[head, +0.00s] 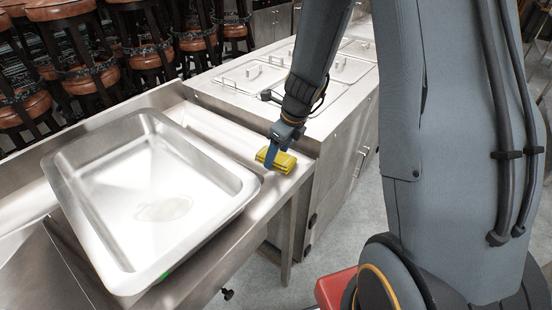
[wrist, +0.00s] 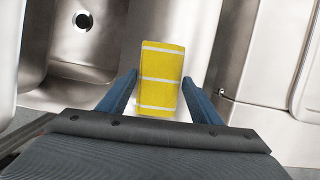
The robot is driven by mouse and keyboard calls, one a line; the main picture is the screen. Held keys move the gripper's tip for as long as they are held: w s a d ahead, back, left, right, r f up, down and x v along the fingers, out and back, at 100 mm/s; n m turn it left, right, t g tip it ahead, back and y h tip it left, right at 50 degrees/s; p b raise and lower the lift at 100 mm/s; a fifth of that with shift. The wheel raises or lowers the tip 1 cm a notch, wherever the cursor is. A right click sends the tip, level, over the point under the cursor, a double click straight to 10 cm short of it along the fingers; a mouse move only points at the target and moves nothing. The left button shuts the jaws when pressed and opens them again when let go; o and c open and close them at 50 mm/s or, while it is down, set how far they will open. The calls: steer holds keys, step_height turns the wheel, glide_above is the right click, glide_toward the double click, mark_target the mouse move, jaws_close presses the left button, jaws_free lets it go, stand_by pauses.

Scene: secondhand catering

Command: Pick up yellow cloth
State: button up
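The yellow cloth (head: 276,160) lies folded on the steel counter, near its right end beside the large steel tray. In the wrist view the yellow cloth (wrist: 162,78) shows pale stripes and lies between and beyond the fingers. My gripper (head: 275,152) is right over the cloth and hides part of it. In the wrist view my gripper (wrist: 162,95) has its two blue fingers spread wide, one on each side of the cloth, with visible gaps. I cannot tell whether the fingertips touch the counter.
A large steel tray (head: 150,185) sits left of the cloth on the counter. A steel unit with lidded wells (head: 250,75) rises just behind and right. Several bar stools (head: 75,60) stand at the back left. A drain hole (wrist: 83,20) shows in a basin in the wrist view.

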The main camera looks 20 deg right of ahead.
mark_target(278, 156)
steer(key=c, duration=0.6)
steer(key=shift+r, duration=0.15)
step_height(278, 156, up, 10)
steer(key=o, duration=0.5)
steer(key=shift+c, duration=0.2)
steer(key=c, duration=0.4)
steer(key=shift+o, duration=0.2)
steer(key=shift+s, duration=0.1)
